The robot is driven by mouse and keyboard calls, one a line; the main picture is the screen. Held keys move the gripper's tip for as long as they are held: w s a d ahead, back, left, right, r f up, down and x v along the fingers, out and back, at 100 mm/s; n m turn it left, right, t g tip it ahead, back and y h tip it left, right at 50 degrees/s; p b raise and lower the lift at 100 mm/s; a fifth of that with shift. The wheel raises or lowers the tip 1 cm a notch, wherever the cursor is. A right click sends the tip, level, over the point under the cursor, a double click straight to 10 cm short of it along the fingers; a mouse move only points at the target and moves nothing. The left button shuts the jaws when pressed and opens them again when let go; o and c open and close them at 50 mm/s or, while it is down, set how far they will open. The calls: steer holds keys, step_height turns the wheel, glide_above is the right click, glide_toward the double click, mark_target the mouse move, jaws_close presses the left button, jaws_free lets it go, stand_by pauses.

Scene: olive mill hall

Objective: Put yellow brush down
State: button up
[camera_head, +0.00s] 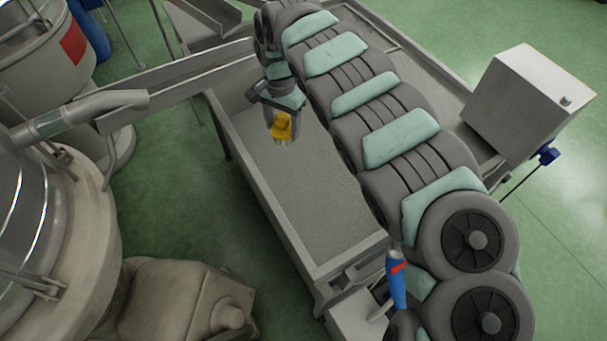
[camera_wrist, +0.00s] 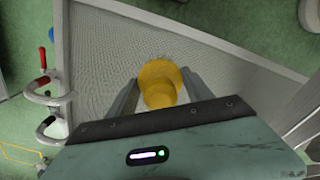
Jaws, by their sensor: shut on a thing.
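The yellow brush (camera_head: 282,127) is held in my gripper (camera_head: 279,118), with its pale bristles pointing down. My gripper is shut on the brush above the long metal trough (camera_head: 312,238), which has a grey mesh-like floor. In the wrist view the yellow brush (camera_wrist: 160,82) sits between my two fingers (camera_wrist: 158,88), over the trough's textured floor (camera_wrist: 105,50). The gap between the bristles and the floor is hard to judge.
A blue object with a red mark (camera_head: 397,279) stands at the trough's near end. A grey box (camera_head: 530,98) stands at the right. Large round metal vessels (camera_head: 45,215) stand at the left. The trough floor around the brush looks clear.

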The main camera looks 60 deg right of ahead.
steer(key=s+d+f+m, duration=0.1)
steer(key=s+d+m, duration=0.1)
steer(key=s+d, duration=0.3)
steer(key=shift+a+f+b, duration=0.15)
steer(key=shift+f+b, duration=1.3)
steer(key=shift+f, duration=8.55)
steer(key=shift+f, duration=0.15)
steer(key=o, duration=1.2)
